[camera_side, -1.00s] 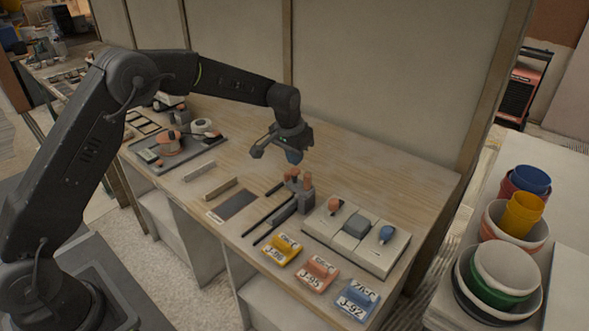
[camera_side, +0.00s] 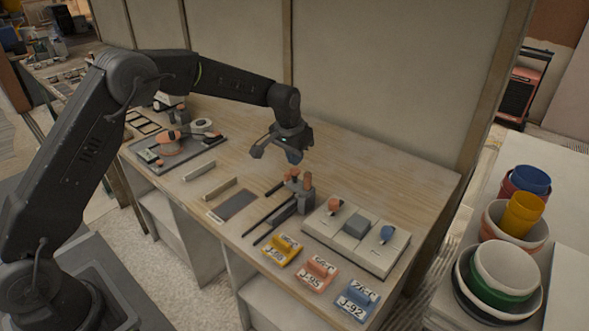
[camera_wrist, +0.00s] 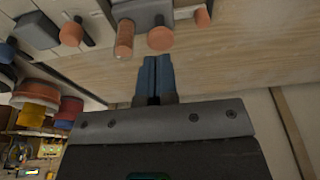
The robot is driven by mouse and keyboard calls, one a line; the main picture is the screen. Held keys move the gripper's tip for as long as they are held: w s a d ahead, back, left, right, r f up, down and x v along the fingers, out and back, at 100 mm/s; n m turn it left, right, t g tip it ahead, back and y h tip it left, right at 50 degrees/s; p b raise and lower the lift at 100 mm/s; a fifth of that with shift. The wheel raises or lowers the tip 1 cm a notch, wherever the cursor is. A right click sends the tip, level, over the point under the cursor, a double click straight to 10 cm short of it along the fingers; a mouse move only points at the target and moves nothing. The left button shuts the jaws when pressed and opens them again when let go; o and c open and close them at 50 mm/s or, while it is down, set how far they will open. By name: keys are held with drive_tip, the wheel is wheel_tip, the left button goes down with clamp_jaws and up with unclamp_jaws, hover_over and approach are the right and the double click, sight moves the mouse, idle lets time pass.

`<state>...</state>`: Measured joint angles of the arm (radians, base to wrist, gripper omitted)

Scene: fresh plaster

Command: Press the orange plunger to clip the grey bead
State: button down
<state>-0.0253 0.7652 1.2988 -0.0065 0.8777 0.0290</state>
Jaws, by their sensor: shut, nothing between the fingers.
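A small grey fixture (camera_side: 304,203) with orange-capped parts stands on the bench beside two dark rails. Its round orange plunger head (camera_side: 294,173) is just below my gripper (camera_side: 294,158). In the wrist view, an orange disc (camera_wrist: 160,39) and an orange post (camera_wrist: 124,40) show beside the fixture's grey body (camera_wrist: 140,12). My gripper's blue fingers (camera_wrist: 155,75) are shut together, empty, and look apart from the orange parts. I cannot make out the grey bead in either view.
A pale panel (camera_side: 318,223) with an orange knob (camera_side: 335,204), grey block and blue knob (camera_side: 387,232) stands to the right. Yellow, orange and blue labelled blocks lie in front. A grey tray (camera_side: 208,150) is at the left. Bench behind the fixture is clear.

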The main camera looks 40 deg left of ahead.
sight(295, 170)
drive_tip(key=shift+f, duration=0.2)
drive_tip(key=shift+f, duration=2.05)
drive_tip(key=shift+r, duration=2.25)
drive_tip(key=shift+r, duration=3)
